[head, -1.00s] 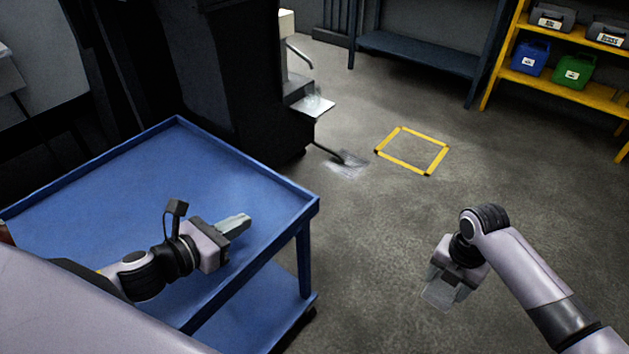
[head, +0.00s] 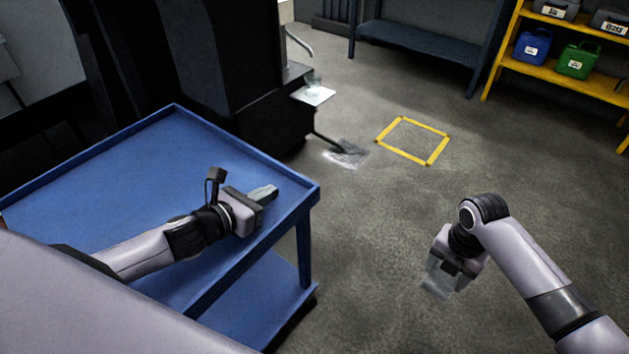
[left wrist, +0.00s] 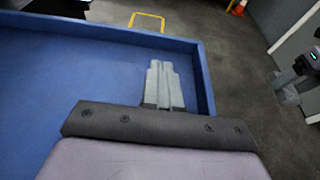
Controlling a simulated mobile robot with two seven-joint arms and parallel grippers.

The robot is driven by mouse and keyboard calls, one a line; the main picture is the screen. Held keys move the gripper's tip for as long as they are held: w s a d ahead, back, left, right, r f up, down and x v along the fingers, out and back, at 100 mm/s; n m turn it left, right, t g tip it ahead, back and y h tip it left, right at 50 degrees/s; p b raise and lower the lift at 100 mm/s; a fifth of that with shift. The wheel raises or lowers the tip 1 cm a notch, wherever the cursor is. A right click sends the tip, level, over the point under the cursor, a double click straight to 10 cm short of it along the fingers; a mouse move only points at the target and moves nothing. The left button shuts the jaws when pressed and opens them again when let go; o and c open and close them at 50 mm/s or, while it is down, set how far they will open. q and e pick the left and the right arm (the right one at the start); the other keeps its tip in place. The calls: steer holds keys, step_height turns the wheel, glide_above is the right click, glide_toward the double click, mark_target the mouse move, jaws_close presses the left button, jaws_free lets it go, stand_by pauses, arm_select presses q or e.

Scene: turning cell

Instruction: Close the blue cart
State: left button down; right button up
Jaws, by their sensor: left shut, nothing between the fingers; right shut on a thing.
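The blue cart (head: 110,165) stands at the left in the head view, with a flat rimmed top and a lower shelf (head: 255,305). I see no door, lid or drawer on its visible sides. My left gripper (head: 266,192) is shut and empty above the cart's top, near its right corner. In the left wrist view its fingers (left wrist: 164,72) lie together inside the rim (left wrist: 205,75). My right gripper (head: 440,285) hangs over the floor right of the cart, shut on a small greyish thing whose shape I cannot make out.
A dark machine (head: 225,75) stands behind the cart, with a pale metal plate (head: 315,95) at its side. A yellow square (head: 380,140) marks the floor. A blue bench (head: 420,45) and yellow shelves (head: 550,75) with canisters stand at the back. The floor between is open.

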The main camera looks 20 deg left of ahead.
mark_target(295, 176)
arm_select(q)
steer(key=shift+r+b+x, duration=0.15)
steer(key=shift+r+x, duration=0.05)
steer(key=shift+x, duration=0.75)
steer(key=shift+r+b+x, duration=0.1)
steer(key=shift+r+x, duration=0.05)
steer(key=shift+x, duration=0.8)
steer(key=shift+r+b+x, duration=0.15)
steer(key=shift+r+x, duration=0.05)
steer(key=shift+x, duration=0.75)
arm_select(e)
steer(key=shift+f, duration=0.5)
arm_select(q)
steer(key=shift+w, duration=0.3)
